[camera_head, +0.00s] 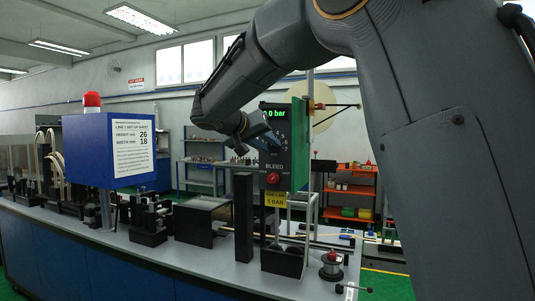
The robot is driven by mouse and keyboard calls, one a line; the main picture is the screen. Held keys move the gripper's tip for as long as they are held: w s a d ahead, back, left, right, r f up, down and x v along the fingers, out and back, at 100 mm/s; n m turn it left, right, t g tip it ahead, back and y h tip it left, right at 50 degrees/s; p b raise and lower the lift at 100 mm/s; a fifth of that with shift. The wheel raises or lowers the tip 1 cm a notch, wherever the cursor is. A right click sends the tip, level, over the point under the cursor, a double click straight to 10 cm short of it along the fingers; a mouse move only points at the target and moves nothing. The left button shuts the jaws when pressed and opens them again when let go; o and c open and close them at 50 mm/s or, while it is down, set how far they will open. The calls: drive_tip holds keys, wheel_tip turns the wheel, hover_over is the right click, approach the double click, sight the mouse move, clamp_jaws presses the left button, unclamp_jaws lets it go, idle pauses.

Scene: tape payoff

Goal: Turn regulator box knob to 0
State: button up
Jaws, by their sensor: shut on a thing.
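The regulator box (300,146) stands right of centre, with green sides and a dark front face. Its green display (276,113) is partly covered by my arm; the visible part reads "0 bar". Part of a white number scale (284,140) shows below the display. My gripper (266,139) is in front of the scale, at the knob, and is shut on it. The knob itself is hidden behind the gripper, so its pointer cannot be read. Below are the word BLEED and a red button (273,178).
A yellow label (275,199) hangs under the box. The long grey bench (200,265) carries black fixtures, a dark post (243,215) and a small spool (331,266). A blue sign box (85,150) with a red lamp stands at left. My arm fills the right side.

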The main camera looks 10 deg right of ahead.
drive_tip(key=n+h+b, duration=0.2)
drive_tip(key=n, duration=0.1)
drive_tip(key=n+b, duration=0.1)
drive_tip(key=b, duration=0.1)
drive_tip(key=shift+w+a+f+n+g+h, duration=0.2)
drive_tip(key=shift+f+n+g+h, duration=0.1)
drive_tip(key=shift+n+g+h, duration=0.1)
drive_tip(key=n+h+b, duration=0.1)
drive_tip(key=n, duration=0.1)
drive_tip(key=n+h+b, duration=0.1)
drive_tip(key=n, duration=0.2)
drive_tip(key=shift+f+t, duration=0.15)
drive_tip(key=shift+t, duration=0.15)
drive_tip(key=n+t+h, duration=0.1)
drive_tip(key=n, duration=0.2)
drive_tip(key=n+t+b, duration=0.1)
drive_tip(key=n, duration=0.2)
drive_tip(key=shift+f+n+h, duration=0.2)
drive_tip(key=shift+n+h, duration=0.2)
drive_tip(key=n+t, duration=0.1)
drive_tip(key=n, duration=0.2)
drive_tip(key=n+t, duration=0.2)
drive_tip(key=n, duration=0.2)
drive_tip(key=shift+s+d+f+b, duration=0.1)
drive_tip(key=shift+s+d+b, duration=0.05)
drive_tip(key=shift+b, duration=0.15)
drive_tip(key=shift+n+y, duration=0.3)
drive_tip(key=shift+n, duration=0.1)
drive_tip(key=o, duration=1.1)
drive_tip(key=shift+c, duration=0.2)
